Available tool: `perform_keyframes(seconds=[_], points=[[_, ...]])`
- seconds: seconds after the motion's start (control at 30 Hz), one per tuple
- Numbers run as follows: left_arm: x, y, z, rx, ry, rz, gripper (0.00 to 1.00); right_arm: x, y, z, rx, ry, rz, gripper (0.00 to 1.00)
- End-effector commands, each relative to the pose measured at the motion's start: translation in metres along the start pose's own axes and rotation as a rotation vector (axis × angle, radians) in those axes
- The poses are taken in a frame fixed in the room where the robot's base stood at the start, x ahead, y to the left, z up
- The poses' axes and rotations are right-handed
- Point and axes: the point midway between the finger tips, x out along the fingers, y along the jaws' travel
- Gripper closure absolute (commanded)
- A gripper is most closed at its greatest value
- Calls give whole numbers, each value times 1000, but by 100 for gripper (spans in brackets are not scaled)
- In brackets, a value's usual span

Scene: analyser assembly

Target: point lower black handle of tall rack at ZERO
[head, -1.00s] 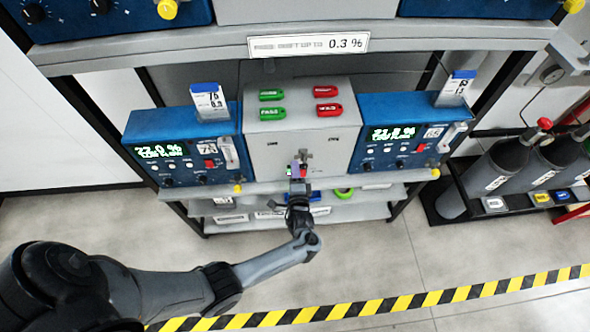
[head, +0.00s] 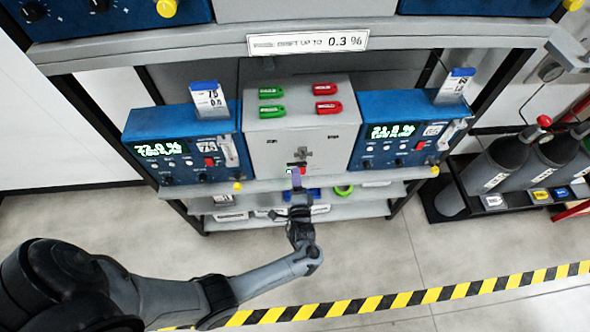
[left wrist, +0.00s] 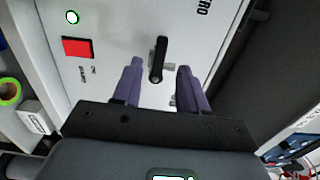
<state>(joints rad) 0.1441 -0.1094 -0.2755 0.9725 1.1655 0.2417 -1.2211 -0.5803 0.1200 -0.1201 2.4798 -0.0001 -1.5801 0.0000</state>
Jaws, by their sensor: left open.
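The grey box (head: 285,130) on the rack's middle shelf has a dark handle (head: 297,164) low on its front. In the left wrist view the black handle (left wrist: 158,58) is a short lever on a grey pivot, lying nearly along the line of sight between my fingers. Part of a printed label (left wrist: 202,7) shows near the top edge, cut off. My left gripper (head: 296,178) is open in front of the box; its purple fingers (left wrist: 158,75) stand apart on either side of the handle, with gaps visible. My right gripper is out of view.
Blue analysers (head: 183,145) (head: 405,130) flank the box. Green tape (head: 343,192) lies on the lower shelf. Gas cylinders (head: 495,168) stand at right. Floor in front is clear.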

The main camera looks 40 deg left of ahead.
Motion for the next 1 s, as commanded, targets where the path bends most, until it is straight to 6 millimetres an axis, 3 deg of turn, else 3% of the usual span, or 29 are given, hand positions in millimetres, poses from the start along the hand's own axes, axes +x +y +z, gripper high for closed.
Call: perform_keyframes(seconds=[0.2,0.4,1.0], points=[[-38,0,0,-1,0,2,57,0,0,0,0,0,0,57],[-58,0,0,0,0,1,57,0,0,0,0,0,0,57],[-64,1,1,3,-1,2,57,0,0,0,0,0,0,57]])
